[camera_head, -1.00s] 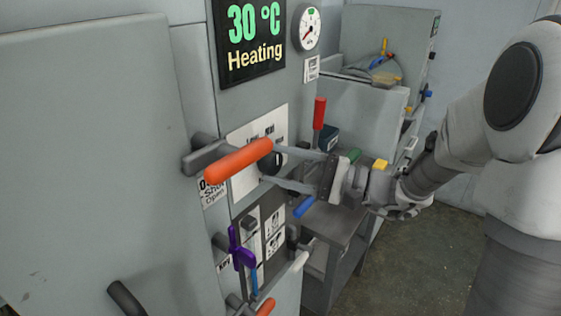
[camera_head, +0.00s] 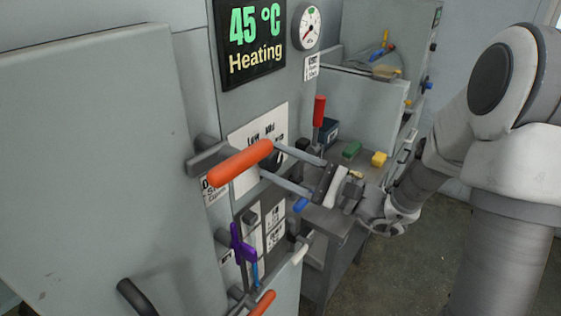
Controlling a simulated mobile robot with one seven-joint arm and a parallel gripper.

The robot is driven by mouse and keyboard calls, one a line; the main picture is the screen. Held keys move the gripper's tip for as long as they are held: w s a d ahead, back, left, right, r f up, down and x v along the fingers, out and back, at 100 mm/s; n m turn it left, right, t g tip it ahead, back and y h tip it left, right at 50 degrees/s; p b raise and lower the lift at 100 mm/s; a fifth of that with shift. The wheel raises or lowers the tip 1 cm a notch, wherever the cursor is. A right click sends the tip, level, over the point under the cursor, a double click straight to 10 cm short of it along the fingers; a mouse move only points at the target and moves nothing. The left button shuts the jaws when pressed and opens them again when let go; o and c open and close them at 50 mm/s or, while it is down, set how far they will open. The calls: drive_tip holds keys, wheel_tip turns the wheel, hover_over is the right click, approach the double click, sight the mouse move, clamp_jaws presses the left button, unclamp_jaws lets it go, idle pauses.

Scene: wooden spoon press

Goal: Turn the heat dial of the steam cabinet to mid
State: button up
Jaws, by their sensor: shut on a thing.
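The steam cabinet (camera_head: 80,150) is grey and fills the left. Its black heat dial (camera_head: 276,158) sits on a white label plate (camera_head: 240,138) marked with low and mid; the rest of the lettering is partly covered. My gripper (camera_head: 270,159) reaches in from the right with its two long fingers on either side of the dial, shut on it. The orange lever handle (camera_head: 240,163) hides part of the dial and fingertips. The dial's pointer cannot be made out. The display (camera_head: 249,43) above reads 45 °C, Heating.
A round gauge (camera_head: 307,27) is right of the display. A purple key handle (camera_head: 240,244) and another orange handle (camera_head: 263,303) jut out below the dial.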

drive_tip(key=o, duration=1.4)
drive_tip(key=shift+c, duration=0.2)
drive_tip(key=shift+d, duration=0.15)
drive_tip(key=b+v, duration=0.2)
drive_tip(key=v, duration=1.5)
drive_tip(key=shift+s+f, duration=0.1)
